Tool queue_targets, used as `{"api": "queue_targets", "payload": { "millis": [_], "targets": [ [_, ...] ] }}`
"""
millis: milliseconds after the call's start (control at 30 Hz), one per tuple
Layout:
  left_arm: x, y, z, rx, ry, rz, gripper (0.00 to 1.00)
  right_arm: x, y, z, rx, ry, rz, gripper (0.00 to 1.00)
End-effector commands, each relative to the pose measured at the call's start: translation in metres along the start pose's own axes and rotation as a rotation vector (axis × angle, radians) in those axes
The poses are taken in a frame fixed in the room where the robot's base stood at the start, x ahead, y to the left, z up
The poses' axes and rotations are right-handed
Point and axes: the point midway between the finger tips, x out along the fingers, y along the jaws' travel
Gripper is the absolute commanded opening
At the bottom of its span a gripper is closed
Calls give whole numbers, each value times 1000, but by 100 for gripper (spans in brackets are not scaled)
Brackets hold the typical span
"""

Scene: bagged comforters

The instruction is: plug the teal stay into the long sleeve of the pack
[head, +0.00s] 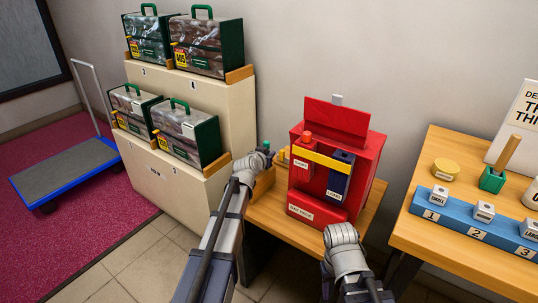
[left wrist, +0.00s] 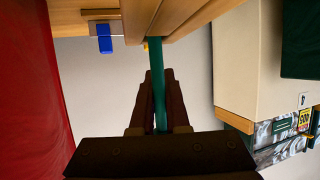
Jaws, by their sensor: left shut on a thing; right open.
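The red pack (head: 364,158) stands upright on the small wooden table, with a red sleeve (head: 303,160) at its left and a dark blue sleeve (head: 338,177) at its right. My left gripper (head: 271,152) is left of the pack, shut on the teal stay (left wrist: 156,75). In the left wrist view the stay runs from between the fingers to wooden boards; whether its far end is inside them is unclear. My right gripper (head: 341,236) is in front of the pack, open; its fingertips are hidden.
A wooden holder (head: 264,186) stands left of the pack. A beige stepped stand (head: 165,184) with bagged comforters is further left. A wooden table (head: 425,245) at right carries a blue numbered block (head: 455,219). A trolley (head: 68,168) is far left.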

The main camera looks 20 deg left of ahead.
Motion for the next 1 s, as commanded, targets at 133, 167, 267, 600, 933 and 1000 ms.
{"api": "queue_targets", "payload": {
  "millis": [133,167,267,600,933,1000],
  "targets": [
    [1,0,3,0,0,0,0,3,0,0,0,0,0,50],
    [1,0,3,0,0,0,0,4,0,0,0,0,0,50],
    [2,0,4,0,0,0,0,5,0,0,0,0,0,50],
    [3,0,8,0,0,0,14,9,-1,0,0,0,0,50],
    [3,0,8,0,0,0,48,8,-1,0,0,0,0,50],
    [3,0,8,0,0,0,48,8,-1,0,0,0,0,50]
  ]
}}
